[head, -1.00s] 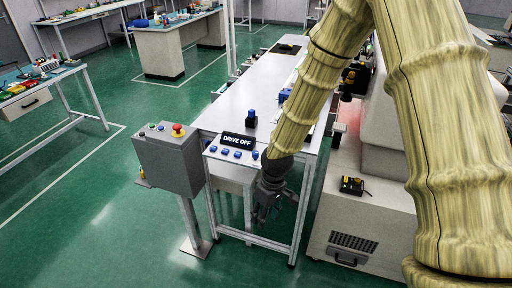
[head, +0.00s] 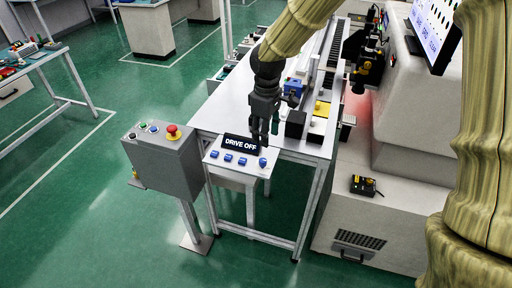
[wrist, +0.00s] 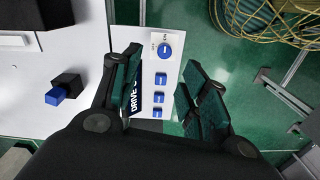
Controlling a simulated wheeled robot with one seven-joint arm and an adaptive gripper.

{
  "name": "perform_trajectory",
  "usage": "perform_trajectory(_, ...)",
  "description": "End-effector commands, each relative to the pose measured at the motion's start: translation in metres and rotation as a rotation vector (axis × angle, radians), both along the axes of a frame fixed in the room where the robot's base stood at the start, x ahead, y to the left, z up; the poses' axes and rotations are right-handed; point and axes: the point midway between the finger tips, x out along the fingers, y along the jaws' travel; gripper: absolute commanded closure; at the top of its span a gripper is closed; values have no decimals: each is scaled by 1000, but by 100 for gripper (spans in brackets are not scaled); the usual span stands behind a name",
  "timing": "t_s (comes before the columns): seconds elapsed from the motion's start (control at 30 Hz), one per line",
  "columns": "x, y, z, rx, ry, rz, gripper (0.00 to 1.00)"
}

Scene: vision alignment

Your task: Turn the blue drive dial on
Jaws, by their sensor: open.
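The blue drive dial (head: 263,162) is the round knob at the right end of a white control panel (head: 222,168). In the wrist view the dial (wrist: 165,50) shows a pale line across its face and sits ahead, between the fingertips and apart from them. A black sign (head: 240,144) on the panel reads "DRIVE OFF". Several blue switches (head: 228,158) line up beside the dial. My gripper (head: 264,138) is open, pointing down just above the dial end of the panel. Its two spread fingers (wrist: 162,62) also show in the wrist view, with nothing between them.
A grey pedestal box (head: 165,150) with a red mushroom button (head: 172,131) stands to the left. Behind the panel, the bench (head: 215,113) carries a black block (head: 295,124) and other parts. A large white machine (head: 410,130) stands at right.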

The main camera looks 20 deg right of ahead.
Motion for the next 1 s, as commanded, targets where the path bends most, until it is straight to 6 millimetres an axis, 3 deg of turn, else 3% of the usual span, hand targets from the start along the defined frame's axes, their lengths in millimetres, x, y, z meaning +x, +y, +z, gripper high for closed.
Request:
perform_trajectory(0.17,-1,10,-9,-1,0,17,56)
perform_trajectory(0.33,5,16,-33,0,5,25,56)
perform_trajectory(0.7,5,15,-78,0,5,24,56)
perform_trajectory(1.0,5,14,-103,0,4,22,56)
